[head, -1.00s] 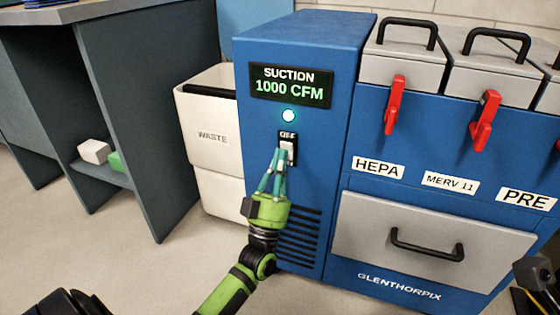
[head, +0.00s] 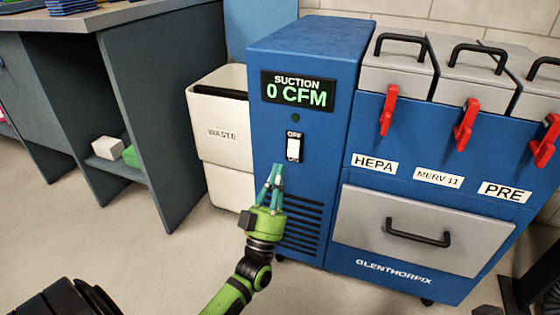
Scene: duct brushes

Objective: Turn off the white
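A white rocker switch (head: 294,149) sits in a black frame marked OFF on the front of the blue suction machine (head: 345,150). Above it, the display (head: 297,92) reads SUCTION 0 CFM, and the small indicator lamp (head: 295,118) is dark. My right gripper is not clearly visible.
A white WASTE bin (head: 222,134) stands left of the machine. Red latches (head: 388,110) and a grey drawer (head: 420,230) are on the machine's right part. A dark workbench (head: 120,100) with a white block (head: 107,149) on its shelf is at the left. The floor in front is clear.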

